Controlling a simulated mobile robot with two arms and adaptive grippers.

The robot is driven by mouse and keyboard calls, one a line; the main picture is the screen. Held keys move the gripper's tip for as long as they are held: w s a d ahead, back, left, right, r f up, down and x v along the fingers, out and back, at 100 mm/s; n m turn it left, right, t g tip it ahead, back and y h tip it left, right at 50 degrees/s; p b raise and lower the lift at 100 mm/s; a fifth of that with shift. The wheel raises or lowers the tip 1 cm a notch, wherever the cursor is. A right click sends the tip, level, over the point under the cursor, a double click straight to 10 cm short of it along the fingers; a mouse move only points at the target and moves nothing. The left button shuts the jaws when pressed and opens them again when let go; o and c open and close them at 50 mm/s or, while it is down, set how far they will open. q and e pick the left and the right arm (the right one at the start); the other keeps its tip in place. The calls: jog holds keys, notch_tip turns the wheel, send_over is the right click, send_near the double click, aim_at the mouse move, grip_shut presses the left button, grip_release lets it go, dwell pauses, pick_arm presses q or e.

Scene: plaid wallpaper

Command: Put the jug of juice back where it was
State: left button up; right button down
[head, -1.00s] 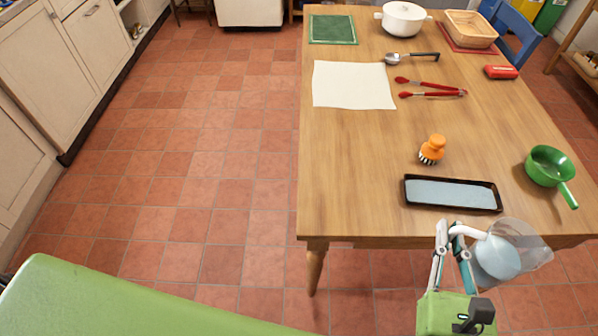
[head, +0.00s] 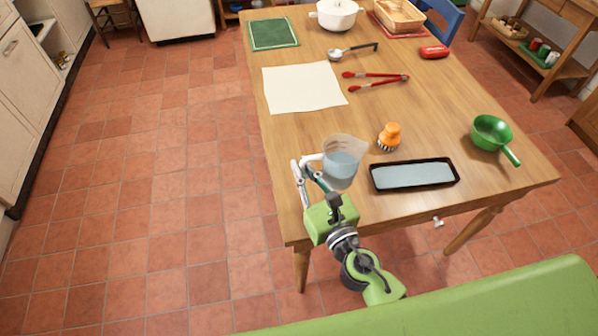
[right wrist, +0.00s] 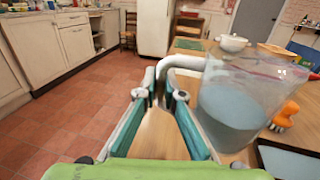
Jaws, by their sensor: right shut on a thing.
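The jug (head: 342,167) is clear, with a white handle and pale blue-grey contents. It is upright at the table's near left part, left of the dark tray; I cannot tell whether its base touches the wood. My right gripper (head: 309,166) is shut on the jug's handle, from the left side of the jug. In the right wrist view the jug (right wrist: 238,103) stands right of the fingers (right wrist: 164,88), with the white handle between them. My left gripper is not in view.
The wooden table (head: 440,115) holds a dark tray (head: 413,174) with a pale blue inside, an orange brush (head: 390,137), a green pan (head: 490,132), red tongs (head: 378,80), a ladle (head: 352,50) and a white sheet (head: 300,88). Bare wood lies between the sheet and jug.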

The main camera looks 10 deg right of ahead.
jog(key=w+f+b, duration=0.2)
jog(key=f, duration=0.1)
jog(key=w+f+b, duration=0.2)
jog(key=f, duration=0.1)
jog(key=w+f+b, duration=0.2)
jog(key=f, duration=0.1)
jog(key=shift+w+a+f, duration=0.15)
jog(key=shift+a+f, duration=0.1)
jog(key=shift+f, duration=0.05)
jog(key=shift+r, duration=0.1)
jog(key=c, duration=2.5)
grip_release()
jog(key=shift+f, duration=0.25)
jog(key=o, duration=0.3)
jog(key=shift+o, duration=0.2)
jog(key=shift+r, duration=0.1)
